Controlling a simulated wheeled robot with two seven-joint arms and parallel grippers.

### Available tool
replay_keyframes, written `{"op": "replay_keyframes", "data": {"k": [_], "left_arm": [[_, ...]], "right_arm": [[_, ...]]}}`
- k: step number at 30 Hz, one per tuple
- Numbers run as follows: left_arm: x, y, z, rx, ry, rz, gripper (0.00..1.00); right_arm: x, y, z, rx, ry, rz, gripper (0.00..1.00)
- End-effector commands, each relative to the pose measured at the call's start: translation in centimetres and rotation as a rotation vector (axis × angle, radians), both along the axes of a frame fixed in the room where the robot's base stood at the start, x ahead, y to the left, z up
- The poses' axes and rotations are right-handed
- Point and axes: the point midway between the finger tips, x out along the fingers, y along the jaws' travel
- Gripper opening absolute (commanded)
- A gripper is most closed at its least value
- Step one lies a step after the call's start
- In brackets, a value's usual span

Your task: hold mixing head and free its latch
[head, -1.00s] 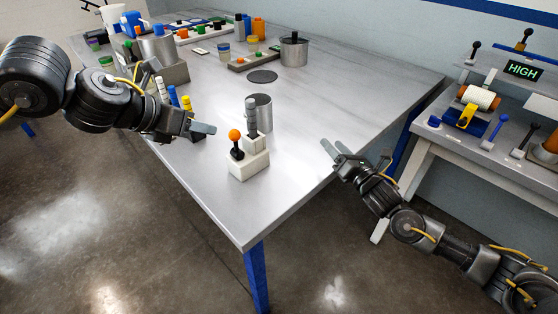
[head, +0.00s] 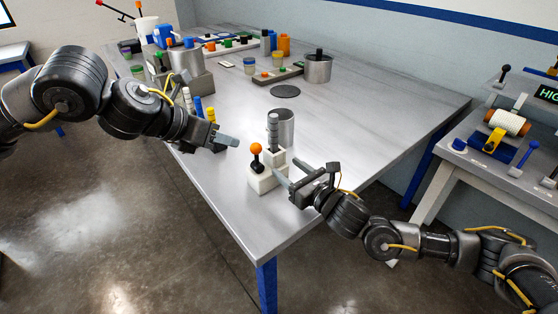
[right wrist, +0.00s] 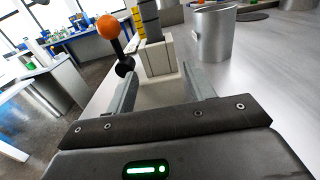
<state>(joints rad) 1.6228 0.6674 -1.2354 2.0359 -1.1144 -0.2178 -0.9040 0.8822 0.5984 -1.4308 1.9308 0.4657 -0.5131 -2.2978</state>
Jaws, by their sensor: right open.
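The mixing head appears to be the grey ribbed cylinder (head: 273,131) standing upright on a white block (head: 262,181) near the table's front corner. An orange-balled black lever (head: 256,152), apparently the latch, rises from the block's left part. The right wrist view shows the orange ball (right wrist: 108,27), the ribbed cylinder (right wrist: 151,22) and the block (right wrist: 158,58) ahead. My right gripper (head: 284,176) is open, its fingers reaching toward the block from the right, with nothing between them. My left gripper (head: 232,141) hovers left of the lever, apart from it; its finger gap is unclear.
A metal cup (head: 284,128) stands just behind the block. A dark disc (head: 285,91) lies farther back. Coloured ribbed sticks (head: 198,108) stand by my left forearm. A lidded pot (head: 317,68) and several jars are at the back. The table's right half is clear.

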Motion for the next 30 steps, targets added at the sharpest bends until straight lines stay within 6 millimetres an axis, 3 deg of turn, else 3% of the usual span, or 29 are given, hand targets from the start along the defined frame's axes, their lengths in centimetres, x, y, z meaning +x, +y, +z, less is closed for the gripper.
{"op": "replay_keyframes", "data": {"k": [12, 26, 30], "left_arm": [[0.0, 0.0, 0.0, 0.0, 0.0, 0.0, 0.36], [0.0, 0.0, 0.0, 0.0, 0.0, 0.0, 0.36], [0.0, 0.0, 0.0, 0.0, 0.0, 0.0, 0.36]], "right_arm": [[5.5, 3.9, 0.0, 0.001, -0.001, -0.001, 0.54], [6.4, 4.6, 0.0, 0.002, 0.0, 0.0, 0.54], [6.4, 4.6, 0.0, 0.002, 0.0, 0.0, 0.37]]}}
